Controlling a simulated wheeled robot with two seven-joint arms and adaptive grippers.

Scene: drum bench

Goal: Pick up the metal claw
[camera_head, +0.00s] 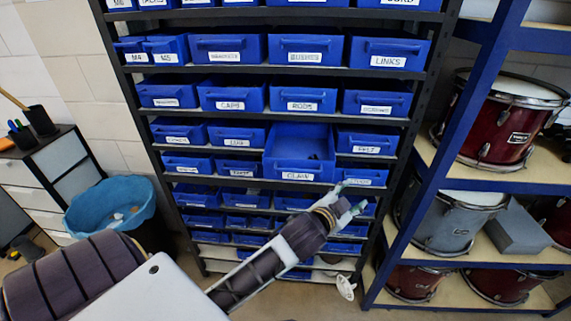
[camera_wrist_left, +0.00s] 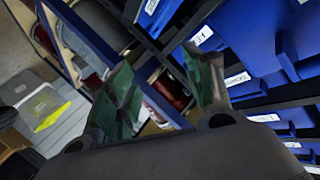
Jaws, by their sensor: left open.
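A blue drawer labelled "CLAW" (camera_head: 298,165) is pulled out from the middle of the rack in the head view. Something small and dark (camera_head: 314,156) lies inside it, too small to make out as a metal claw. My left gripper (camera_head: 352,196) is open, with nothing seen between its fingers, just below and to the right of that drawer, in front of the rack. Its green fingers also show in the left wrist view (camera_wrist_left: 165,92), spread apart. My right gripper is not in view.
Other blue labelled drawers fill the dark rack (camera_head: 258,120). At right, a blue-framed shelf (camera_head: 405,205) holds several drums, one red (camera_head: 500,125), and a grey box (camera_head: 512,230). At left stand a blue-lined bin (camera_head: 110,205) and a cabinet (camera_head: 70,150).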

